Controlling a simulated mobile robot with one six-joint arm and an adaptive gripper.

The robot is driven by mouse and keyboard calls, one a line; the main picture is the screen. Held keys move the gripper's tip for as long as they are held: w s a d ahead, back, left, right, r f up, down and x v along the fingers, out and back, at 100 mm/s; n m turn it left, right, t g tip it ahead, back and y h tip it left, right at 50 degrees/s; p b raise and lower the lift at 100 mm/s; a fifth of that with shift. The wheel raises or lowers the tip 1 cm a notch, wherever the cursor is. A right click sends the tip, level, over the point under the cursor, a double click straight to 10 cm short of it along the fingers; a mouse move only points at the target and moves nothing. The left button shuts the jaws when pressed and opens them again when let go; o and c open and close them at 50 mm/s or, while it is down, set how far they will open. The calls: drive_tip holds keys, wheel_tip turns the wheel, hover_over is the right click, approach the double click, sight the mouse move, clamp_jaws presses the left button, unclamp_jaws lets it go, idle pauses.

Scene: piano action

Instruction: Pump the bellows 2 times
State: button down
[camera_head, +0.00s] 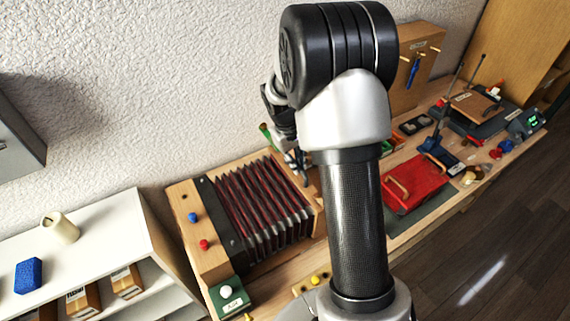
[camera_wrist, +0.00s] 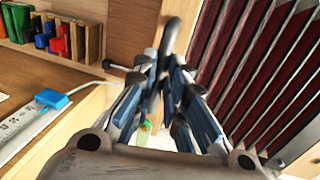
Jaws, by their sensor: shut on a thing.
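The bellows (camera_head: 262,203) has dark red pleats with grey edges and sits between a wooden block at its left and a wooden board at its right, on the wooden bench. Its folds are spread, with red showing between them. In the wrist view the pleats (camera_wrist: 255,70) fill the right side. My gripper (camera_wrist: 167,66) is shut on a dark curved handle (camera_wrist: 180,30) by the bellows' wooden end board. In the head view my gripper (camera_head: 298,160) is small and partly hidden behind my arm, at the bellows' back right end; the grip is not clear there.
A blue knob (camera_head: 193,217), a red knob (camera_head: 204,244) and a green base with a white button (camera_head: 226,291) are by the bellows' left end. A red box (camera_head: 416,183) lies right of my arm. A white shelf (camera_head: 100,232) stands at left.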

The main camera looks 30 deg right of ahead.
drive_tip(key=d+p, duration=0.1)
drive_tip(key=d, duration=0.7)
drive_tip(key=shift+w+d, duration=0.2)
drive_tip(key=c, duration=1.6)
unclamp_jaws()
drive_tip(key=shift+a, duration=0.1)
drive_tip(key=shift+c, duration=0.2)
drive_tip(key=shift+r, duration=0.15)
wheel_tip(320, 180, up, 12)
drive_tip(key=a, duration=0.2)
drive_tip(key=shift+a+f, duration=0.2)
drive_tip(key=shift+s, duration=0.1)
